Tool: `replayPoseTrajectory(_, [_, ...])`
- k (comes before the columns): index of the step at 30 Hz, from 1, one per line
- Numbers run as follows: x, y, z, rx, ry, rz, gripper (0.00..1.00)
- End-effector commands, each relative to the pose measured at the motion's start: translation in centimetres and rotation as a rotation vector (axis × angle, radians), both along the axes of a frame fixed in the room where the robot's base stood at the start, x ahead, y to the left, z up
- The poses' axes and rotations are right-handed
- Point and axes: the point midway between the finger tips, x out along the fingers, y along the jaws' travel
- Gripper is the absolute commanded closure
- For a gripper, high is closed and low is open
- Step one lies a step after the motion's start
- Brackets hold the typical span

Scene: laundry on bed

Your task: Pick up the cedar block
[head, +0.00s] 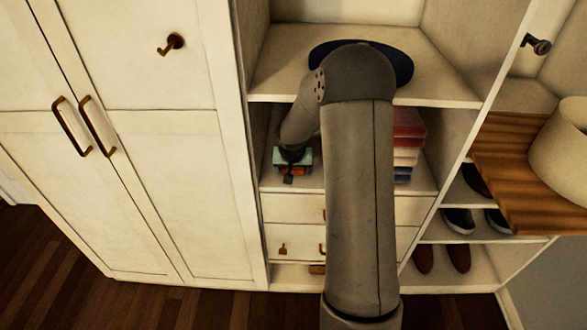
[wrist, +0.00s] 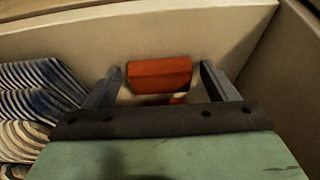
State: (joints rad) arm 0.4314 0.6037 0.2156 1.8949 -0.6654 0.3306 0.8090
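A reddish-orange block (wrist: 160,74), which I take to be the cedar block, shows in the wrist view near the light back surface. My gripper (wrist: 161,69) is open, with one finger on each side of the block and a small gap showing at both sides. A smaller red patch shows just below the block, partly hidden by the gripper's dark front edge; I cannot tell what it is. In the head view my gripper (head: 289,177) is inside the middle shelf compartment at its left, with a bit of orange showing beside it.
Striped folded cloth (wrist: 38,100) lies left of the gripper in the wrist view. A folded stack (head: 408,145) stands at the compartment's right. A light wall (wrist: 285,65) is close on the right in the wrist view. Drawers (head: 290,208) lie below the compartment.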

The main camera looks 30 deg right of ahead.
Motion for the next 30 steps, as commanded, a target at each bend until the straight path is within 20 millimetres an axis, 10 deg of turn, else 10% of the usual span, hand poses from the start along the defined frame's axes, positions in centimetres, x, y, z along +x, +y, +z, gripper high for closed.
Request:
replayPoseTrajectory(4, [0.0, 0.0, 0.0, 0.000, 0.000, 0.000, 0.59])
replayPoseTrajectory(17, [0.0, -0.1, 0.7, 0.000, -0.002, -0.003, 0.59])
replayPoseTrajectory(30, [-3.7, 0.9, 7.9, -0.003, -0.005, -0.002, 0.59])
